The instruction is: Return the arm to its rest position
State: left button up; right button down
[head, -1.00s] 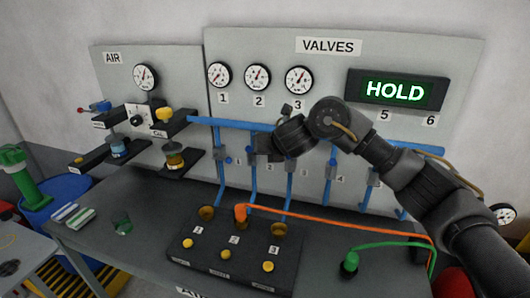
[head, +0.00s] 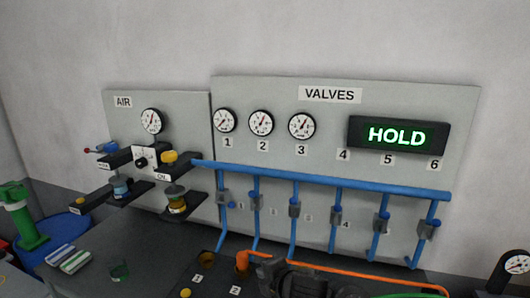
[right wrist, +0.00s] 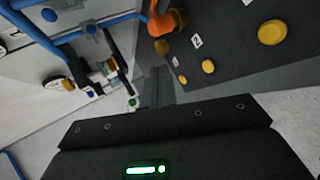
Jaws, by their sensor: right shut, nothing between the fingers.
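My right gripper (head: 292,278) shows as a dark shape at the bottom edge of the head view, in front of the lower part of the valve panel (head: 465,130). Most of my right arm lies below the picture. In the right wrist view the dark gripper body (right wrist: 165,135) with a green light fills the lower part. The right gripper is shut and holds nothing. My left gripper is not in view.
A blue pipe (head: 320,182) with several valves runs across the panel above the gripper. An orange hose (head: 350,271) lies close behind it. Yellow buttons (right wrist: 208,67) on a dark box show in the right wrist view. The wall above the panel is clear.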

jog(key=s+d+f+m+g+h, duration=0.2)
jog(key=s+d+f+m+h, duration=0.1)
jog(key=s+d+f+m, duration=1.1)
jog(key=s+d+f+m+g+h, duration=0.2)
jog(key=s+d+m, duration=0.25)
jog(key=s, duration=0.65)
jog(key=s+d+f+m+g+h, duration=0.15)
jog(key=s+d+m, duration=0.35)
jog(key=s, duration=0.5)
notch_tip(320, 180, down, 26)
jog(key=d+n+g+b, duration=0.1)
jog(key=g+b, duration=0.1)
jog(key=s+d+f+g, duration=0.1)
jog(key=s+d+f, duration=0.2)
jog(key=s+f, duration=1.4)
jog(key=shift+s+f+b, duration=0.3)
jog(key=shift+f+b, duration=0.05)
jog(key=shift+f, duration=0.45)
